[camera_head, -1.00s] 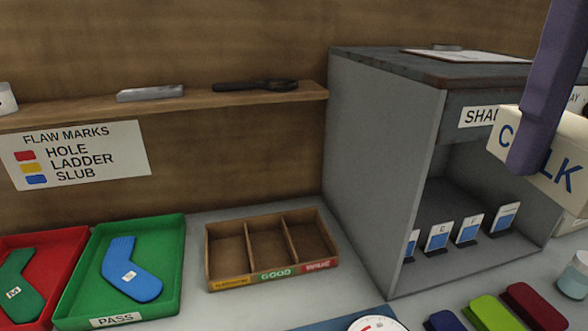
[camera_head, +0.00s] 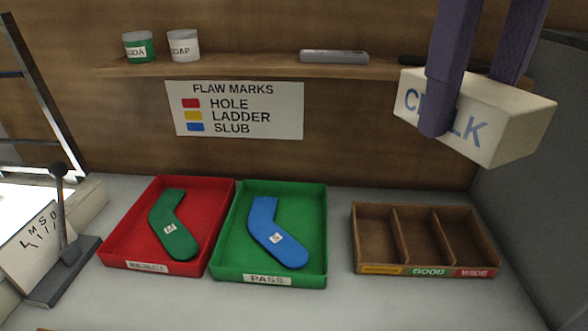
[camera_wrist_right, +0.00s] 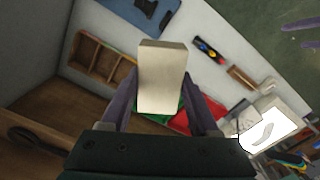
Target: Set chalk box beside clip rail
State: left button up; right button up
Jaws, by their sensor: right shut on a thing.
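The chalk box (camera_head: 505,110) is a cream block with blue lettering, partly covered by a purple finger. My right gripper (camera_head: 466,104) is shut on it, one finger on each side, and holds it in the air in front of the shelf's right part. In the right wrist view the box (camera_wrist_right: 162,75) sits between the two fingers. A grey bar (camera_head: 334,57) lies on the shelf to the left of the box and apart from it; it may be the clip rail. Two purple strips at the right wrist view's upper right may be my left gripper; its state is unclear.
The wooden shelf (camera_head: 230,67) also carries a green jar (camera_head: 138,47) and a white jar (camera_head: 184,46). A dark tool is partly hidden behind the box. Below stand a red tray (camera_head: 127,233), a green tray (camera_head: 318,240) and a three-part wooden box (camera_head: 354,237).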

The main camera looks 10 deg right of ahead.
jog(key=a+f+n+b, duration=0.2)
jog(key=f+n+b, duration=0.2)
jog(key=f+n, duration=0.6)
jog(key=s+a+f+n+b, duration=0.1)
jog(key=a+f+n+b, duration=0.2)
jog(key=f+n, duration=0.7)
jog(key=s+a+f+n+b, duration=0.1)
jog(key=f+n+b, duration=0.4)
jog(key=f+n, duration=0.5)
jog(key=shift+a+f, duration=0.2)
jog(key=shift+f, duration=0.75)
jog(key=shift+a+f, duration=0.25)
jog(key=shift+f, duration=0.7)
jog(key=shift+a+f, duration=0.2)
jog(key=shift+f, duration=0.75)
notch_tip(320, 180, down, 4)
jog(key=shift+r+b, duration=0.2)
jog(key=shift+b, duration=0.45)
jog(key=shift+f, duration=0.3)
jog(key=shift+f, duration=0.1)
jog(key=o, duration=1.4)
